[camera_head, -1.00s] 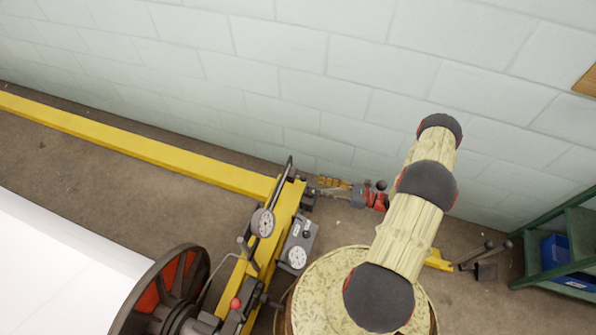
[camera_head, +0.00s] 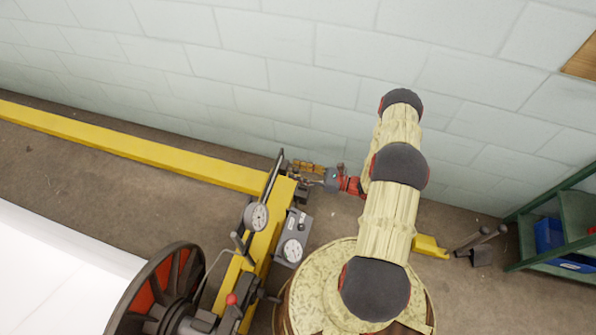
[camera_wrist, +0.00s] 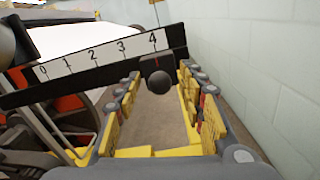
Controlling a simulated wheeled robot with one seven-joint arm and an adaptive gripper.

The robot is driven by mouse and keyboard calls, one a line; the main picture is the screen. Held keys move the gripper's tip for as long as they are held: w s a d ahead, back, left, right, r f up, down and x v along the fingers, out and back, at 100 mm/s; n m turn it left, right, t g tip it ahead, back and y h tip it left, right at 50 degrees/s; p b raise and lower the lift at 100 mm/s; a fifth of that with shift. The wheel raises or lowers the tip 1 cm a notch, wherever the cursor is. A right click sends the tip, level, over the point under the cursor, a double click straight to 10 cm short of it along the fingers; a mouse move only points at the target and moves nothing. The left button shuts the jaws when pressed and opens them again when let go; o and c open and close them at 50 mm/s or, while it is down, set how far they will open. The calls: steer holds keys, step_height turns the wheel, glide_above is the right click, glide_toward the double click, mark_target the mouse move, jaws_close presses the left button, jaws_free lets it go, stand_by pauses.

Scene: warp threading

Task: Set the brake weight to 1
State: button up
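In the wrist view a dark bar carries a white scale (camera_wrist: 90,57) marked 0 to 4, with 4 at the right end. The brake weight, a dark slider with a round knob (camera_wrist: 158,82), sits just under the 4. My gripper (camera_wrist: 161,76) is open, with yellow-padded fingers to the left and right of the knob. A gap shows on both sides, and I see no contact. In the head view my gripper (camera_head: 308,168) is beside the upper end of the yellow machine post, close to the dark bar (camera_head: 274,172). The scale marks cannot be read there.
A yellow beam (camera_head: 130,148) runs along the block wall (camera_head: 260,60). A green shelf (camera_head: 545,235) with a blue bin stands at the right. Bare floor lies between the gripper fingers in the wrist view.

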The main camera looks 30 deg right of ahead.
steer(key=shift+c, duration=0.7)
jaws_close()
